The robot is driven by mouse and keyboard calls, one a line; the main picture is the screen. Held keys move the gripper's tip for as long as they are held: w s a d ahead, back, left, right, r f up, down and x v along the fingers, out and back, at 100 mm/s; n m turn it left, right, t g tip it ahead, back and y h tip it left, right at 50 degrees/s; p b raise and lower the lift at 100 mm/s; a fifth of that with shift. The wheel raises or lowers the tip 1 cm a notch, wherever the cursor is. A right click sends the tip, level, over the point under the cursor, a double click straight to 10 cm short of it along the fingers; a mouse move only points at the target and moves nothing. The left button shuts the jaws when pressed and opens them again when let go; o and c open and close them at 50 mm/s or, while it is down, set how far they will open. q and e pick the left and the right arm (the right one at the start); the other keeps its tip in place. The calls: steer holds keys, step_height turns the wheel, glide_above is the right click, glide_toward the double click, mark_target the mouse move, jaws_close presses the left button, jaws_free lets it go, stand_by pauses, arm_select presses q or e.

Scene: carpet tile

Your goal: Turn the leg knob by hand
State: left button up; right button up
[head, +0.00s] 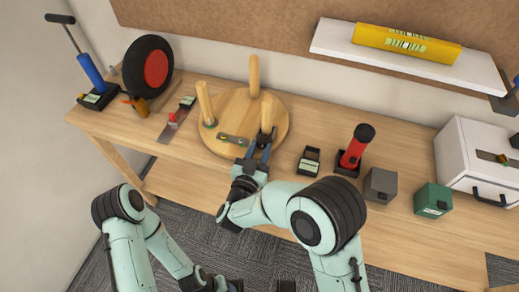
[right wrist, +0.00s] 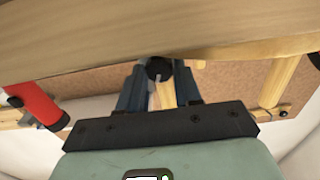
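A round wooden stool top (head: 225,112) lies on the bench with three pale legs pointing up. The near leg (head: 267,114) stands close to the seat's front right edge. A dark round knob (right wrist: 159,68) shows in the right wrist view, in front of the near leg (right wrist: 164,95). My right gripper (head: 261,146) reaches in from the front at the foot of this leg. Its blue fingers lie on both sides of the knob; whether they press on it is unclear. My left gripper (head: 233,286) is low at the bottom edge, mostly cut off, its fingers unclear.
Left of the stool are a blue-handled pump (head: 91,74), a wheel (head: 149,67) and a scraper (head: 176,119). To its right are a small black box (head: 309,161), a red cylinder (head: 356,147), a grey block (head: 380,185), a green block (head: 433,199) and a white cabinet (head: 470,160).

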steer(key=shift+c, duration=0.9)
steer(key=shift+a+r+n+p, duration=0.1)
steer(key=shift+n+p, duration=0.5)
steer(key=shift+n, duration=0.7)
steer(key=o, duration=1)
steer(key=shift+o, duration=0.2)
